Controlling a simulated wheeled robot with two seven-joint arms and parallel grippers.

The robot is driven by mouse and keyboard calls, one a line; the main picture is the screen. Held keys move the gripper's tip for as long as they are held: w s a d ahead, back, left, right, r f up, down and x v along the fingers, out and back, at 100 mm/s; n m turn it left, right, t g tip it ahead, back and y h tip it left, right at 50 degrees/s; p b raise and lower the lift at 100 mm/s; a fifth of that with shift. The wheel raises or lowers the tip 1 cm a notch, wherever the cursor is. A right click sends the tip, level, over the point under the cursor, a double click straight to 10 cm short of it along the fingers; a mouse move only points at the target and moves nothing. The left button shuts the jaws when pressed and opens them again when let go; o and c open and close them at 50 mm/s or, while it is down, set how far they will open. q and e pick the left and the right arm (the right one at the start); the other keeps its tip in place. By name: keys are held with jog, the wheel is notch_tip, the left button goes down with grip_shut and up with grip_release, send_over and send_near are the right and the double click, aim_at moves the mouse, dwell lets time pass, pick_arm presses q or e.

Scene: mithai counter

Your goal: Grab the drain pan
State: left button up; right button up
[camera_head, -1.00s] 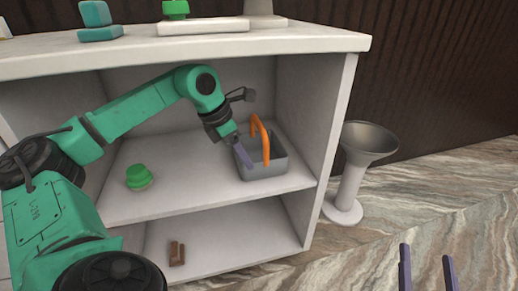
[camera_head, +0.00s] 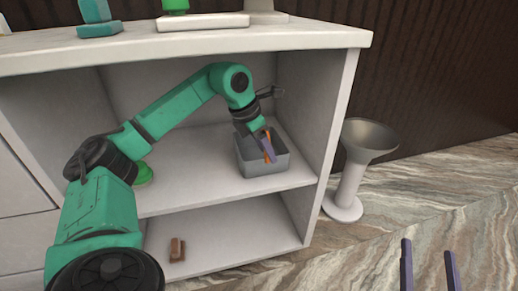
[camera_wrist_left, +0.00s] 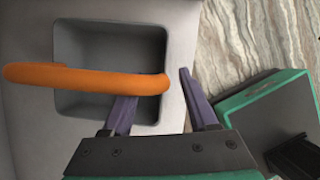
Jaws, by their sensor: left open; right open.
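The drain pan is a grey box-shaped pan (camera_head: 265,170) with an orange handle (camera_wrist_left: 60,76), on the upper shelf near its right side. My left gripper (camera_head: 266,148) is over the pan, open, with its fingers at the handle. In the left wrist view, the grey pan (camera_wrist_left: 72,45) lies below, and the handle passes over one finger of my left gripper (camera_wrist_left: 155,86). The handle's right end shows between the two fingers; I cannot tell whether they touch it. My right gripper (camera_head: 428,248) is open and empty at the lower right.
The white cabinet (camera_head: 200,38) has side walls and a top close around my left arm. A green object (camera_head: 143,174) on the upper shelf is partly hidden by my arm. A brown object (camera_head: 177,250) lies below. A funnel-topped stand (camera_head: 350,182) stands right of the cabinet.

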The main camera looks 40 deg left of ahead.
pick_arm(q)
grip_shut()
jog(key=shift+r, duration=0.1)
dwell(0.4)
